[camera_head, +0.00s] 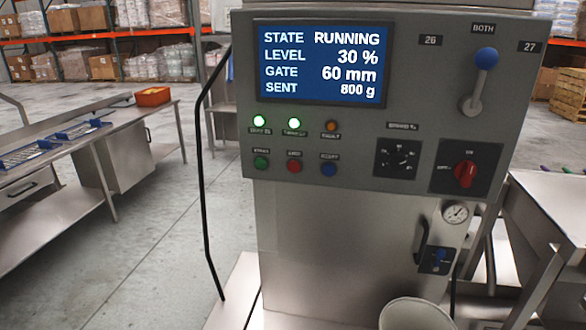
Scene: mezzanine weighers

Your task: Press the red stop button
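The red stop button (294,166) is a small round button on the front of the grey control panel (220,135). It sits in a row between a green button (261,162) and a blue button (329,169). Small labels above the buttons are too blurred to read surely. The screen (320,62) above reads STATE RUNNING, LEVEL 30 %, GATE 60 mm, SENT 800 g. Two green lamps (260,121) are lit, and an orange lamp (331,125) beside them looks dim. Neither of my grippers is in view, and nothing covers the red button.
A black dial (398,158), a red rotary switch (465,174) and a blue-knobbed lever (486,58) are on the panel's right. A pale round container (415,315) stands below. A steel bench (60,205) with an orange bin (153,97) is left. Floor between is clear.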

